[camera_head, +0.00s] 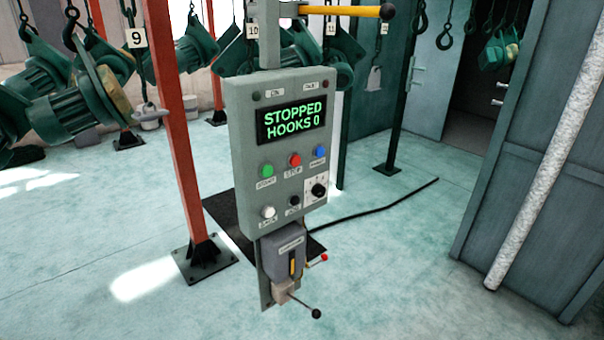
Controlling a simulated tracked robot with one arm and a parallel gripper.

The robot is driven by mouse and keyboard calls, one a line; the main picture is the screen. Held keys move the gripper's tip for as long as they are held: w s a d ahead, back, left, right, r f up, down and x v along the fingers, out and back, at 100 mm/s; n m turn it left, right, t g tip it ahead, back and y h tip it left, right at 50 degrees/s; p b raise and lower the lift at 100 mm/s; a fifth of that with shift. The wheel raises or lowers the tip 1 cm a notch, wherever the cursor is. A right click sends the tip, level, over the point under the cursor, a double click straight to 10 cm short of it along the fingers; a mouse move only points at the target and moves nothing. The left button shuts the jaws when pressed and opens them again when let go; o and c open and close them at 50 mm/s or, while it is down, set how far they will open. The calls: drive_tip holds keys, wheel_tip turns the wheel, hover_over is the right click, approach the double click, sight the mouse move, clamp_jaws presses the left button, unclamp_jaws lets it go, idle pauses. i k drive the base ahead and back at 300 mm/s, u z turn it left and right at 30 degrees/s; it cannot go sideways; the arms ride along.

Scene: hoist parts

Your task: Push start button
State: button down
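A grey control box (236,152) hangs on a post in the middle of the view. Its display (291,119) reads "STOPPED HOOKS 0" in green letters. The green start button (266,171) is at the left of the upper button row, with a small label under it. Beside it are a red stop button (295,160) and a blue button (320,151). Below are a white button (268,212), a black button (294,201) and a rotary knob (318,190). My gripper does not show in this view.
A red post (177,130) stands left of the box. A lever unit (284,258) with a black-knobbed rod sticks out below it. Green hoists (100,92) hang at the left. A yellow bar (340,11) juts out above. A green cabinet (545,170) stands right; floor between is mostly clear.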

sight(267, 171)
drive_tip(key=z, duration=0.1)
drive_tip(key=i, duration=1)
drive_tip(key=u, duration=0.1)
